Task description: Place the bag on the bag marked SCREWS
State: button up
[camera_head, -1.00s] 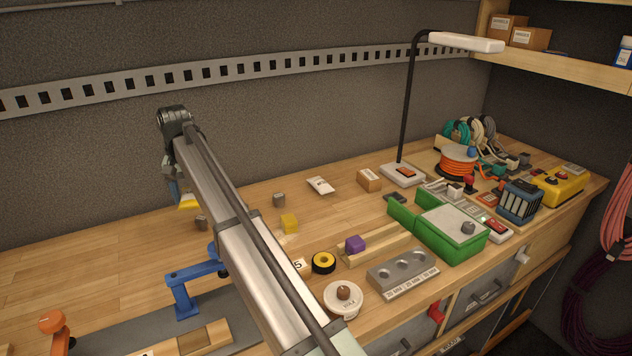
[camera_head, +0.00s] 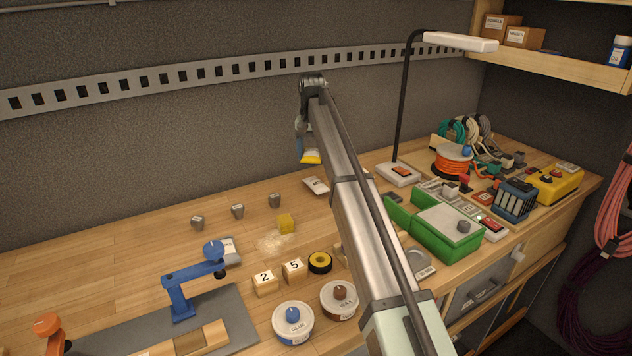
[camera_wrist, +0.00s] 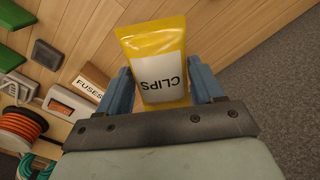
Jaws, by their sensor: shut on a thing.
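My gripper (camera_head: 309,148) is shut on a yellow bag (camera_head: 311,158) and holds it in the air above the bench. A white bag with small dark print (camera_head: 315,185) lies flat on the bench, below the held bag in the head view. Its print is too small to read. A grey bag with a pale label (camera_head: 230,250) lies farther left, beside a blue clamp. No SCREWS marking is legible in any view.
A yellow block (camera_head: 286,223) and several small grey blocks (camera_head: 237,211) stand on the bench. A box marked FUSES (camera_wrist: 91,80) shows in the wrist view. A lamp (camera_head: 399,174) and green box (camera_head: 445,235) stand to the right. The bench's back left is clear.

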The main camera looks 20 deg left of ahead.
aim_at(316, 180)
jog(key=shift+w+d+r, duration=0.15)
jog(key=shift+w+d, duration=0.2)
jog(key=shift+w, duration=0.15)
jog(key=shift+w+d+r, duration=0.15)
jog(key=shift+w+d, duration=0.2)
jog(key=shift+w, duration=0.15)
jog(key=shift+w+a+r+n, duration=0.2)
jog(key=shift+w+a+n, duration=0.25)
jog(key=shift+n, duration=0.55)
jog(key=shift+w+n, duration=0.25)
jog(key=shift+n, duration=0.15)
jog(key=n, duration=0.4)
jog(key=shift+f, duration=4.95)
jog(key=shift+f, duration=0.1)
jog(key=o, duration=1.1)
